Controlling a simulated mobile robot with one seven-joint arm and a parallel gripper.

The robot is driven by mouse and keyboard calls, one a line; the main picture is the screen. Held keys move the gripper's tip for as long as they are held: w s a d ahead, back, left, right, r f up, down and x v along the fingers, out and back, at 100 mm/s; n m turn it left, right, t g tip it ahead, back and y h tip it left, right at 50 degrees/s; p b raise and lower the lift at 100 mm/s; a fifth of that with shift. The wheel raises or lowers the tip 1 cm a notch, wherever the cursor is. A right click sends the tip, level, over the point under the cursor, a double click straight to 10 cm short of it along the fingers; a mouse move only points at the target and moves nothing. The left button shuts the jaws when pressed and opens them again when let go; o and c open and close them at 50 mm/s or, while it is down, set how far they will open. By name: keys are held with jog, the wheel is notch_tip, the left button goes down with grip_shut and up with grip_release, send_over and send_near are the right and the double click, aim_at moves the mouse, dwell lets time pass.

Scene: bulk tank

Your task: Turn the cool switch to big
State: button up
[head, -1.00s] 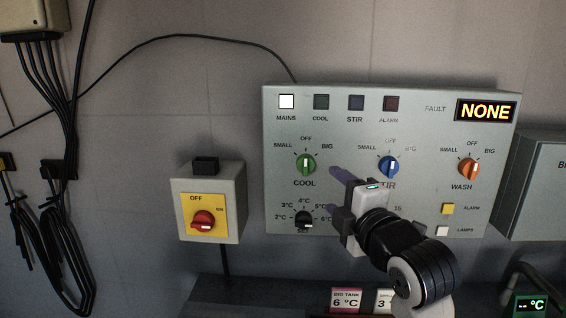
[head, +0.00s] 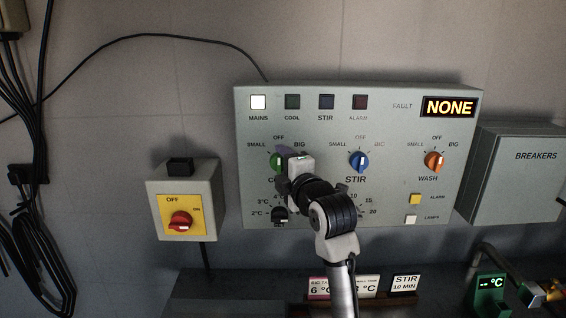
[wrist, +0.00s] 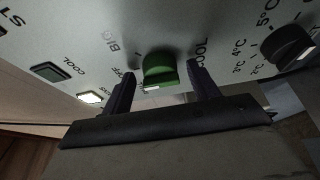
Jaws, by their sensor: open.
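The cool switch is a green knob on the grey control panel (head: 385,190). In the head view its left edge (head: 275,161) shows, and my gripper hides the rest and part of its lettering. In the wrist view the green knob (wrist: 160,68) sits between the two dark fingers of my gripper (wrist: 161,77), with a gap on each side. My gripper (head: 284,167) is open and in front of the knob. The knob's white mark shows at its lower edge in the wrist view; I cannot tell exactly which label it faces. The BIG label (head: 299,145) is to its upper right.
The blue stir knob (head: 359,161) and orange wash knob (head: 434,161) are to the right. The black set dial (head: 280,214) is below. A red switch on a yellow plate (head: 180,221) is at left. The mains lamp (head: 258,102) is lit; the cool lamp (head: 292,102) is dark.

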jog(key=c, duration=1)
jog(key=shift+o, duration=0.2)
jog(key=shift+f+b, duration=0.15)
jog(key=shift+b, duration=0.2)
jog(key=shift+f+m+t+b, duration=0.15)
jog(key=shift+m+t+b, duration=0.15)
jog(key=shift+m+b, duration=0.35)
jog(key=shift+a+f+m+t+b, duration=0.15)
jog(key=shift+m+t+b, duration=0.35)
jog(key=shift+m+b, duration=0.7)
jog(key=m+t+b, duration=0.1)
jog(key=m, duration=0.2)
jog(key=shift+m+b, duration=0.35)
jog(key=shift+m+t+h+b, duration=0.4)
jog(key=shift+m+t+h, duration=0.3)
jog(key=shift+m, duration=1.1)
